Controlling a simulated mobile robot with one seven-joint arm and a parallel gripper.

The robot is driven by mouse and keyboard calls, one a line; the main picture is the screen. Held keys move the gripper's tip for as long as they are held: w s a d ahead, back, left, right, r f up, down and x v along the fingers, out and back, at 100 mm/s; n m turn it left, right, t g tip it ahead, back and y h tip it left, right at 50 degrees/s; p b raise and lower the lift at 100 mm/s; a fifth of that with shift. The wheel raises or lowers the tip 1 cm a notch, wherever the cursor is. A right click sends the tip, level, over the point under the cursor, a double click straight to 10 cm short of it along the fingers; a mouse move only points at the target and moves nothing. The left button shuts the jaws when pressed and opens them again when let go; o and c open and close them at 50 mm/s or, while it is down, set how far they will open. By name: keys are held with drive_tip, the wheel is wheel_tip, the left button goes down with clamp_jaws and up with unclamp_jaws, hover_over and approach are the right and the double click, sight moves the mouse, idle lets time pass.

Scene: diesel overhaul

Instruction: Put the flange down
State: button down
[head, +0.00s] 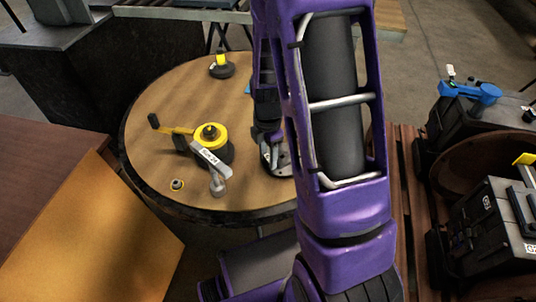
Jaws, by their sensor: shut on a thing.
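My gripper (267,133) points down over the round wooden table (185,85), on its right side. It is shut on a grey metal flange (283,163), whose rim with small holes shows below the fingers. My purple arm covers the right part of the flange and much of the gripper. The flange is at or just above the tabletop; I cannot tell whether it touches.
On the table, a yellow-and-black tool (211,135) with a labelled handle lies left of the flange. A small ring (177,185) is near the front edge and a black yellow-topped part (221,67) at the back. Black cases (498,225) stand right.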

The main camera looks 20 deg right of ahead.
drive_tip(key=shift+c, duration=1.6)
unclamp_jaws()
drive_tip(key=shift+f, duration=0.1)
wheel_tip(320, 180, up, 12)
drive_tip(key=p, duration=0.2)
drive_tip(key=shift+r+p, duration=0.2)
drive_tip(key=shift+p, duration=0.1)
